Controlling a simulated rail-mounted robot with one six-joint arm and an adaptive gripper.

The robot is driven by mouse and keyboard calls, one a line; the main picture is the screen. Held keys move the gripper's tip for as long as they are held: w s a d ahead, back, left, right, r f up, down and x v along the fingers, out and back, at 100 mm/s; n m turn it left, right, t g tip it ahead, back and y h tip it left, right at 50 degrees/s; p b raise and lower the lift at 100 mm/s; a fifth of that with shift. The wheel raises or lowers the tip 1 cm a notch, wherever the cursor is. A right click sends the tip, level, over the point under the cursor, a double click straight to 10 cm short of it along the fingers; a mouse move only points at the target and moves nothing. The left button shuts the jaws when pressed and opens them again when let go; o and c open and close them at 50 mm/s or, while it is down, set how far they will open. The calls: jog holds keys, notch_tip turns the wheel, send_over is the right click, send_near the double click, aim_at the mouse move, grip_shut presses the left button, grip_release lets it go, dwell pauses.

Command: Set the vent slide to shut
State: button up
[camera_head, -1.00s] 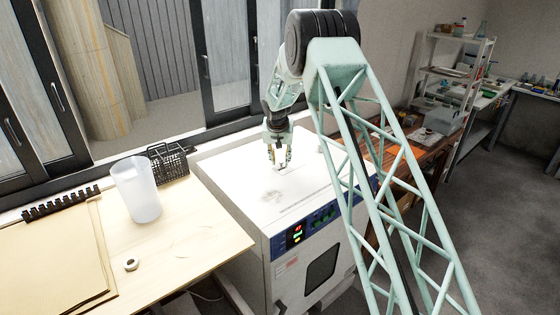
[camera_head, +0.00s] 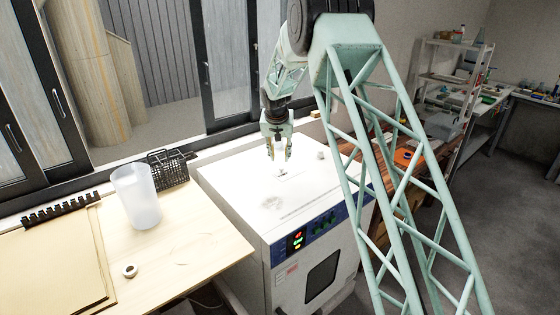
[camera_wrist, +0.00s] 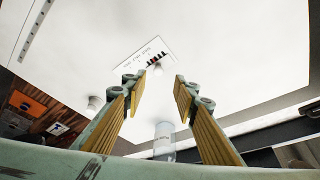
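The drying oven (camera_head: 235,190) stands in the middle of the head view with a flat white top. On that top is a small printed plate (camera_wrist: 140,50) with dark and red marks, seen in the wrist view. A small pale knob (camera_wrist: 157,69), apparently the vent slide's, sits at the plate's lower edge. The plate also shows small in the head view (camera_head: 291,175). My gripper (camera_head: 279,160) is above the oven top. In the wrist view my gripper (camera_wrist: 161,78) is open and empty, its fingers either side of the knob in the picture, apparently apart from it. The slide's exact setting cannot be read.
A white stub (camera_head: 320,155) stands on the oven top right of my gripper; it shows in the wrist view (camera_wrist: 95,103). A translucent cylinder (camera_wrist: 164,140) shows between the fingers. A frosted beaker (camera_head: 136,196) and black rack (camera_head: 168,168) stand on the left bench.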

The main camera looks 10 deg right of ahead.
jog(key=shift+v, duration=1.85)
jog(key=s+d+r+b, duration=0.1)
jog(key=s+d+r, duration=0.1)
jog(key=s+r, duration=0.8)
jog(key=s+d+r+n+b, duration=0.15)
jog(key=s+r, duration=0.55)
jog(key=s, duration=0.7)
jog(key=s+d+r, duration=0.2)
jog(key=s+r, duration=0.6)
jog(key=s, duration=0.4)
jog(key=s+f+b, duration=0.1)
jog(key=s+f, duration=0.1)
jog(key=s, duration=1.8)
jog(key=s+d+f+n+y+b, duration=0.1)
jog(key=s, duration=2)
jog(key=shift+s+d+f+b, duration=0.15)
jog(key=shift+s+f+b, duration=0.05)
jog(key=shift+f+b, duration=0.15)
jog(key=shift+f, duration=0.2)
